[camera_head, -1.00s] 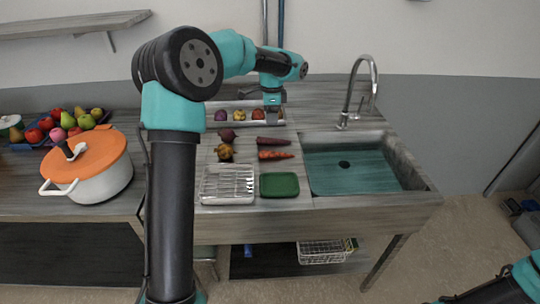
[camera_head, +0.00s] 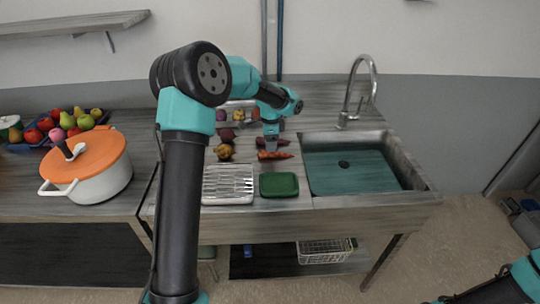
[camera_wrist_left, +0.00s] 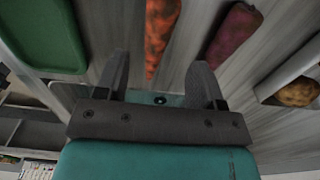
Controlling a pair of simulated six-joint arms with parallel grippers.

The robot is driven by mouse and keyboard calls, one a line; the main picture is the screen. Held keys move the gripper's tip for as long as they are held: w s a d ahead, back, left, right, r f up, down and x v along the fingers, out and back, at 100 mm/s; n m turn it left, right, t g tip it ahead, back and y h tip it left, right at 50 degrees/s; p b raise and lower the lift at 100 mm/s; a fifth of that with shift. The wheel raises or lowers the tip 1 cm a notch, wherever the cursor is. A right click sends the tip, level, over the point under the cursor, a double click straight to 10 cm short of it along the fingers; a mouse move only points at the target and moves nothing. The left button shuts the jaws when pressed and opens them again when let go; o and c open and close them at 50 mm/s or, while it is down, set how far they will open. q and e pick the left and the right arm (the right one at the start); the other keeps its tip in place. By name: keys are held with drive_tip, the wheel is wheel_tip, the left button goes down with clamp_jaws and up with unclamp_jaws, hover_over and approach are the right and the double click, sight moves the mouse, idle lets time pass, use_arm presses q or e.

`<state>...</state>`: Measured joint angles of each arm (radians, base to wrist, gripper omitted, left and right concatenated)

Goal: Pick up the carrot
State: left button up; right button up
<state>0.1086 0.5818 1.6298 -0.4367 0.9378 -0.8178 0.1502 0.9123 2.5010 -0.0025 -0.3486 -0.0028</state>
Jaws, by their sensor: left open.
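An orange carrot (camera_head: 283,156) lies on the wooden counter left of the sink. A dark red-purple root vegetable (camera_head: 284,142) lies just behind it. My left gripper (camera_head: 271,148) is over these two, pointing down, and hides part of both. In the left wrist view my left gripper (camera_wrist_left: 160,66) has its two fingers spread with nothing between the pads. The mottled orange carrot (camera_wrist_left: 160,32) shows beyond the gap between the fingers, and the purple vegetable (camera_wrist_left: 233,35) lies to its right. I cannot tell the exact height above the carrot. My right gripper is out of the frames.
A green tray (camera_head: 279,194) and a wire rack (camera_head: 228,198) sit at the counter's front. Round vegetables (camera_head: 225,152) lie left of the carrot. The sink (camera_head: 345,143) with its tall faucet (camera_head: 372,75) is to the right. A white pot with orange lid (camera_head: 98,155) stands left.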

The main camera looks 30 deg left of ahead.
use_arm(q)
drive_tip(key=shift+s+f, duration=0.15)
drive_tip(key=shift+f, duration=1.2)
drive_tip(key=shift+s+f, duration=0.1)
drive_tip(key=shift+f, duration=1.2)
drive_tip(key=c, duration=1)
drive_tip(key=shift+r, duration=0.15)
wheel_tip(320, 180, up, 10)
drive_tip(key=shift+f, duration=0.1)
